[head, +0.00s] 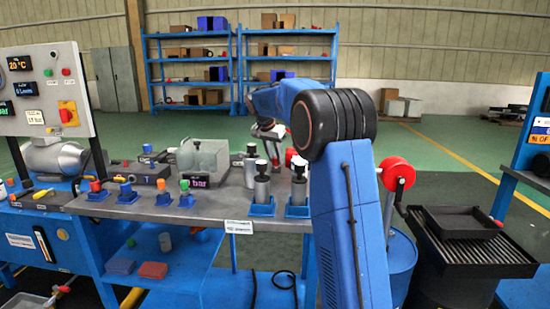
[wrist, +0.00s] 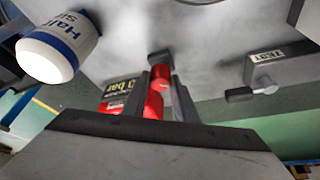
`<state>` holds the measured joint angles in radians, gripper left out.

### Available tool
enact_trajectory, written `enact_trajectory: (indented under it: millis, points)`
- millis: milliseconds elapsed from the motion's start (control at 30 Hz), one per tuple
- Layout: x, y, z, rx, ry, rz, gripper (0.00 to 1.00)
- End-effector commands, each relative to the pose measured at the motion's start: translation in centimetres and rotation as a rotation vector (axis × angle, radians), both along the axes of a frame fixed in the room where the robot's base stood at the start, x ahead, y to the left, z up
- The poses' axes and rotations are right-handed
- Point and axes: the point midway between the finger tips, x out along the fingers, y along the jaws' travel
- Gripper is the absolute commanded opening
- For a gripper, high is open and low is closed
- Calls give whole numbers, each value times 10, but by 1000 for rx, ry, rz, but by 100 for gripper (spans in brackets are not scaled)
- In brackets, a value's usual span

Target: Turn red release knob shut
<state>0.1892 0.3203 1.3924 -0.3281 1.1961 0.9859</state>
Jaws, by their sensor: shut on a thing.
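In the wrist view the red release knob (wrist: 155,98) stands between the two dark fingers of my gripper (wrist: 161,82), which are shut on it. The fingers hide its sides, and I cannot tell which way it is turned. In the head view my blue arm reaches over the grey workbench (head: 225,208). My gripper's fingers are hard to make out there, and a small red patch (head: 290,156) shows beside the arm.
A white labelled bottle or canister (wrist: 50,52) is close on the left in the wrist view, and a grey block marked "TEST" (wrist: 280,68) is at right. In the head view, metal cylinders in blue holders (head: 262,190) stand near the bench's front edge. A red reel (head: 397,172) is at right.

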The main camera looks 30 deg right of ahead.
Motion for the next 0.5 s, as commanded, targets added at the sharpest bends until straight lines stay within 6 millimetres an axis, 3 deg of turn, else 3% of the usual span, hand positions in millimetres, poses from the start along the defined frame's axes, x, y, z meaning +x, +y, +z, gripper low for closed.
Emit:
enact_trajectory:
  millis: [500]
  points:
    - [-4, -3, 1, 0, -2, 487, 4]
